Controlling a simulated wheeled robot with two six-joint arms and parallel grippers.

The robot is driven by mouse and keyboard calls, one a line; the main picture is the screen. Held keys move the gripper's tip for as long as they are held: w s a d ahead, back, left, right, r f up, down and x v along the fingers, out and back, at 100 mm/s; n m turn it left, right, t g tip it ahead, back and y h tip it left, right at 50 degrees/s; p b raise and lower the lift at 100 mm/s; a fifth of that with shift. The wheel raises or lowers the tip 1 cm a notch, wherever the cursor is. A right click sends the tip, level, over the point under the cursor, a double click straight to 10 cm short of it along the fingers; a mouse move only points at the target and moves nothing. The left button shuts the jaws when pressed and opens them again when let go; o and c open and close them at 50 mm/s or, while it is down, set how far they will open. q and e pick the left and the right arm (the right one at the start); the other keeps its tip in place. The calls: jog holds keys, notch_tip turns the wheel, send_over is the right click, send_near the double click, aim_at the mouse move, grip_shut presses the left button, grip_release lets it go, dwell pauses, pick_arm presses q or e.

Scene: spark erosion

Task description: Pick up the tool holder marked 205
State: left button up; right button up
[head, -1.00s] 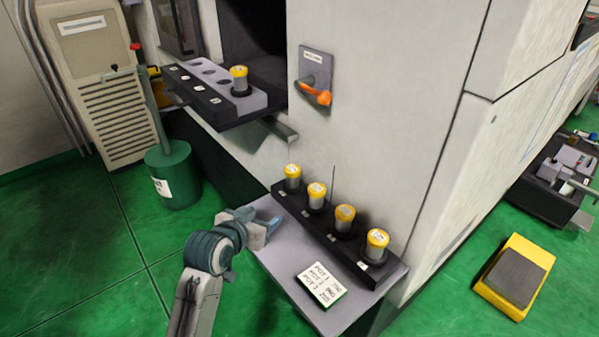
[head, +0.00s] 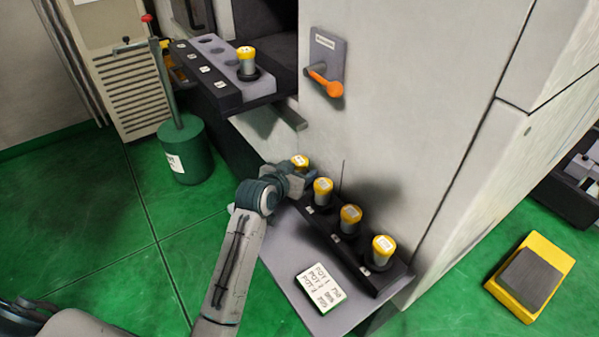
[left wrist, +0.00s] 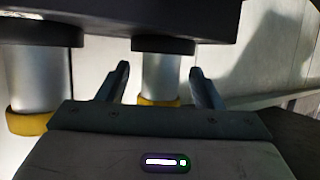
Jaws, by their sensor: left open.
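Tool holders with yellow tops and grey bodies stand upright in a black rack in the head view: the far-left one (head: 300,161), a second (head: 323,187), a third (head: 350,215) and the near one (head: 383,247). Their labels are too small to read, so I cannot tell which is 205. My left gripper (head: 303,177) is open at the far-left holder and partly hides it. In the left wrist view, which looks upside down, its fingers (left wrist: 160,80) stand either side of a holder (left wrist: 160,82), apparently the far-left one. A neighbouring holder (left wrist: 38,82) is beside them. My right gripper is not in view.
The rack (head: 338,240) sits on a grey shelf (head: 285,262) with a written card (head: 320,288). Another yellow-topped holder (head: 247,62) stands in an upper tray (head: 215,72). The machine wall with an orange handle (head: 325,84) rises close behind. A green canister (head: 186,150) stands left.

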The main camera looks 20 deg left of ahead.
pick_arm(q)
jog(key=shift+x, duration=1.2)
jog(key=shift+w+f, duration=0.1)
jog(key=shift+w, duration=0.15)
jog(key=shift+c, duration=0.4)
jog(key=c, duration=0.7)
grip_shut()
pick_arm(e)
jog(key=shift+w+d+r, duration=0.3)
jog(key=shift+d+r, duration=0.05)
